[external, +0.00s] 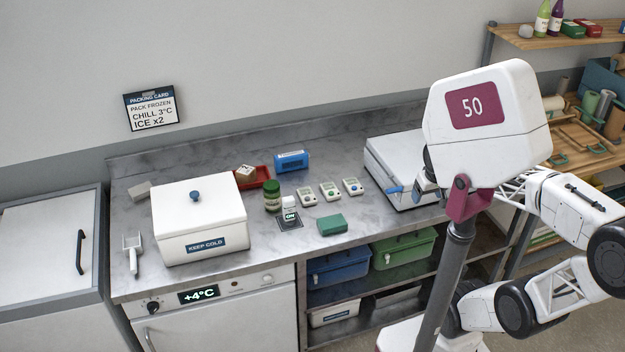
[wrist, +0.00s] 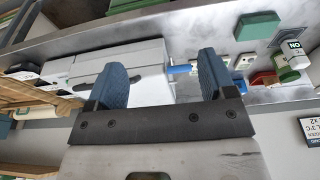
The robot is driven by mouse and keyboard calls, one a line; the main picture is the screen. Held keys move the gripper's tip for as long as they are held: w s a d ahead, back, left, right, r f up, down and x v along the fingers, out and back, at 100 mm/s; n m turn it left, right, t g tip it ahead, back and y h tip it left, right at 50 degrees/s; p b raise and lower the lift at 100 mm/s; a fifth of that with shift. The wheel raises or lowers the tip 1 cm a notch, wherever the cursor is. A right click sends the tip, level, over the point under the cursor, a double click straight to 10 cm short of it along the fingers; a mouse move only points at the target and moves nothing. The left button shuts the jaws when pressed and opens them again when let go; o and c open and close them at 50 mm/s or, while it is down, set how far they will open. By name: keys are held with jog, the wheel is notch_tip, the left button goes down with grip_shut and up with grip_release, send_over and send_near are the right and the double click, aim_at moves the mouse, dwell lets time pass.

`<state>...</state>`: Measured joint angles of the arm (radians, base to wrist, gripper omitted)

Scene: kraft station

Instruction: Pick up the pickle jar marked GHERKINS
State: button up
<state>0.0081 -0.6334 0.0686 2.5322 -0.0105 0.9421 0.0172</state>
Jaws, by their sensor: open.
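A green-lidded jar (external: 272,195) with dark green contents and a pale label stands upright on the metal counter, right of the white KEEP COLD box; its lettering is too small to read.
The KEEP COLD box (external: 200,222) is left of the jar. The white case (external: 390,160) has a blue handle.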

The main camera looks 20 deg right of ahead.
jog(key=shift+o, duration=1.4)
jog(key=m+g+y, duration=0.3)
jog(key=m+y, duration=1)
jog(key=m, duration=0.5)
send_near(275, 183)
jog(key=x, duration=0.3)
jog(key=shift+a+f, duration=0.2)
jog(key=shift+a, duration=0.1)
jog(key=shift+a, duration=0.1)
jog(key=shift+x, duration=1.15)
jog(key=shift+a+f, duration=0.1)
